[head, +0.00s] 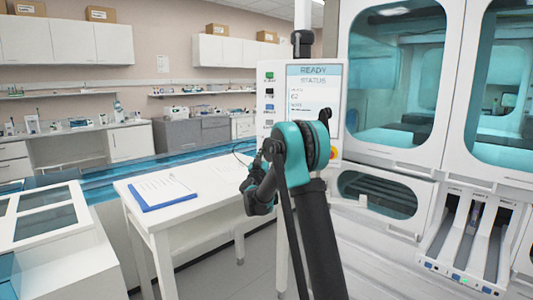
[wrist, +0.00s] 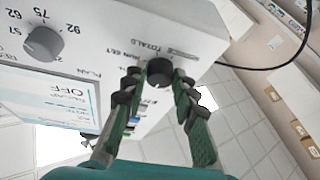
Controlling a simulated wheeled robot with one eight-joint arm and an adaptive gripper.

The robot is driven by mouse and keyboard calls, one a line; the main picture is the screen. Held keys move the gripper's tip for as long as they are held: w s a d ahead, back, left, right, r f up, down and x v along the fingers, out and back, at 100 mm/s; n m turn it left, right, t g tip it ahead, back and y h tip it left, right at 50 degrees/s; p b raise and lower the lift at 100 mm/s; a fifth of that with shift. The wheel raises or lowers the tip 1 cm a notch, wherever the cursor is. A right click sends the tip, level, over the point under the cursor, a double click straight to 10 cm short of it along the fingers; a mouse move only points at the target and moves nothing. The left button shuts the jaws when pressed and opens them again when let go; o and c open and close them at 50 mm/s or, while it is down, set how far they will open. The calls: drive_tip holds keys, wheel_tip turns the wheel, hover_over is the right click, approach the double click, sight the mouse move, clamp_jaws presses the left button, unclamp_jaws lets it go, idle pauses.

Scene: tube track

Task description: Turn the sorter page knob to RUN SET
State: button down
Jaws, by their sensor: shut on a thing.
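The sorter page knob (wrist: 158,68) is a dark round knob on a white panel in the wrist view. Tilted labels beside it include TOTALS and one that seems to read RUN SET. I cannot tell which label the knob points to. My gripper (wrist: 160,78) has its two green and black fingers shut on the knob, one on each side. The fingers hide part of the lettering below the knob. In the head view, my arm blocks the view of the knob.
In the head view, a white table (head: 180,220) bears a blue clipboard (head: 163,194); a READY status display (head: 313,90) stands behind my arm.

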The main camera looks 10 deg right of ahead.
drive_tip(key=shift+w+a+r+m+g+h, duration=0.15)
drive_tip(key=shift+m+g+h, duration=1.15)
drive_tip(key=shift+m, duration=2.95)
drive_tip(key=shift+w+a+r+m+g+h, duration=0.2)
drive_tip(key=shift+m+g+h, duration=1.1)
drive_tip(key=shift+m, duration=2.9)
drive_tip(key=shift+a+r+m+g+h, duration=0.1)
drive_tip(key=shift+a+m+g+h, duration=0.35)
drive_tip(key=shift+m+g, duration=2.7)
drive_tip(key=shift+d+m+t, duration=0.2)
drive_tip(key=shift+m+t, duration=0.85)
drive_tip(key=shift+m, duration=0.15)
drive_tip(key=c, duration=1.2)
unclamp_jaws()
drive_tip(key=v, duration=1.2)
drive_tip(key=shift+f, duration=0.15)
